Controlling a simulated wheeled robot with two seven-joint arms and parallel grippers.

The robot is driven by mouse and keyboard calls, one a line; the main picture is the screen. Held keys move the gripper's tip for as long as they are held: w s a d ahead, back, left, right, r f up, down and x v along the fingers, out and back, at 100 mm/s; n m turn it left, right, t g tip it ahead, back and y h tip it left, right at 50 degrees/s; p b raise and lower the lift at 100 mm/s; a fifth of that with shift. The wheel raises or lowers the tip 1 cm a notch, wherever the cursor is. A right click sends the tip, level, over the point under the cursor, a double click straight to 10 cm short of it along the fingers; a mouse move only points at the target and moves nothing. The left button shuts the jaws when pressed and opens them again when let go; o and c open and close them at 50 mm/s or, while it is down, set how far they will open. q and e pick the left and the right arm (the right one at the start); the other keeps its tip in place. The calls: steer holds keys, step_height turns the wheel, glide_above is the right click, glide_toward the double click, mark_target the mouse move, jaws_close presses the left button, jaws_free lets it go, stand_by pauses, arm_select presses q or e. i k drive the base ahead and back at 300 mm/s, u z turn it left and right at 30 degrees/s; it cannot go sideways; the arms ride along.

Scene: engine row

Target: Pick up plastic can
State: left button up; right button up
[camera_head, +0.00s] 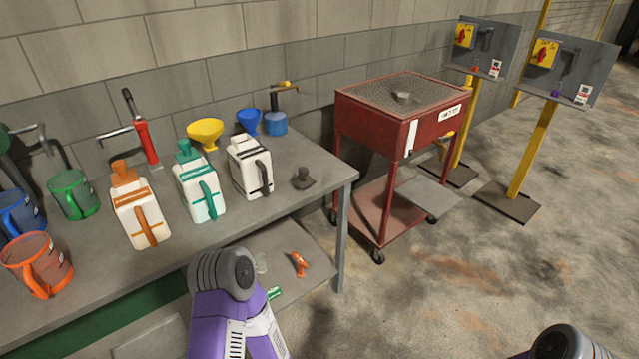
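Three white plastic cans stand upright on the grey workbench (165,275). One plastic can (128,212) has an orange cap and handle, one (187,172) has a green cap and handle, and one (240,160) has a black handle and no cap visible on top. A small dark cap-like piece (303,178) lies on the bench to the right of the black-handled can. A purple and grey part of my arm shows at the bottom middle, in front of the bench, and another at the bottom right corner. Neither gripper shows, and no can is held.
Green (73,193), blue (18,215) and orange (38,262) jugs stand at the bench's left. Yellow (205,130) and blue (249,118) funnels and a red hand pump (147,140) stand behind the cans. A red cart (375,125) stands right of the bench; floor in front is clear.

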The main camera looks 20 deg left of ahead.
mark_target(250, 165)
steer(key=u, duration=0.05)
steer(key=k, duration=0.3)
steer(key=z, duration=0.4)
steer(key=i, duration=1.5)
steer(key=u, duration=1.15)
